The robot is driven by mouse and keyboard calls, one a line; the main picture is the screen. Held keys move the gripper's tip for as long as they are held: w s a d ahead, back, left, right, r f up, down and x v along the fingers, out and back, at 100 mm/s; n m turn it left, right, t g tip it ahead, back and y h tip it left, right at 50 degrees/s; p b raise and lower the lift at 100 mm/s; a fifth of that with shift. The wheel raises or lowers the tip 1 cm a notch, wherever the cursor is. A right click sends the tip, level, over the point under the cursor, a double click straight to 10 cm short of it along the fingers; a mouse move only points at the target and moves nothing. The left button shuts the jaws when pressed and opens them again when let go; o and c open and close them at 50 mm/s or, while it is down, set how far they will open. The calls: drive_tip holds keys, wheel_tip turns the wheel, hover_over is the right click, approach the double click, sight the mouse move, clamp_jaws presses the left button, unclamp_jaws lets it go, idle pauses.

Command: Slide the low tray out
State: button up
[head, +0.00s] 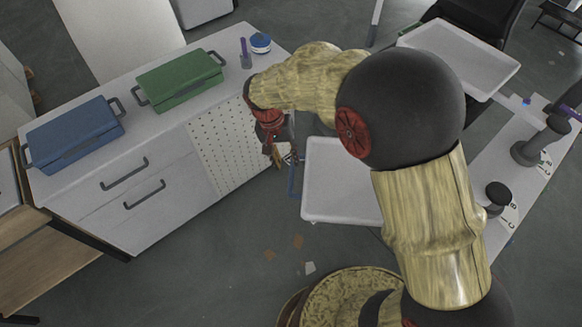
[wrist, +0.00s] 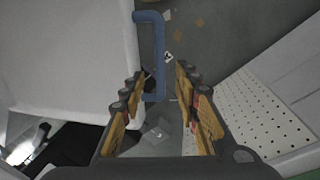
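The low tray (head: 335,195) is white and shallow, partly hidden behind my arm in the head view. A blue handle (head: 292,180) stands on its left edge. In the wrist view the tray (wrist: 70,60) fills the upper left, and its blue handle (wrist: 150,45) sticks out from its right edge. My gripper (wrist: 160,72) is open, with the lower part of the handle between its fingers, nearer the left ones. I cannot tell whether they touch. In the head view my gripper (head: 281,153) is near the handle's upper end.
A second white tray (head: 460,58) sits higher up at the upper right. A white counter (head: 125,110) with a green box (head: 180,82), a blue box (head: 75,133) and a perforated side panel (head: 235,147) stands left of my gripper. The floor (head: 240,240) below is mostly clear, with small scraps.

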sight(291, 174)
drive_tip(key=f, duration=0.2)
drive_tip(key=d+f, duration=0.1)
drive_tip(key=f, duration=0.3)
drive_tip(key=shift+s+d+f+b, duration=0.15)
drive_tip(key=shift+s+f+b, duration=0.15)
drive_tip(key=shift+b, duration=0.1)
drive_tip(key=shift+c, duration=0.8)
clamp_jaws()
drive_tip(key=shift+w, duration=0.1)
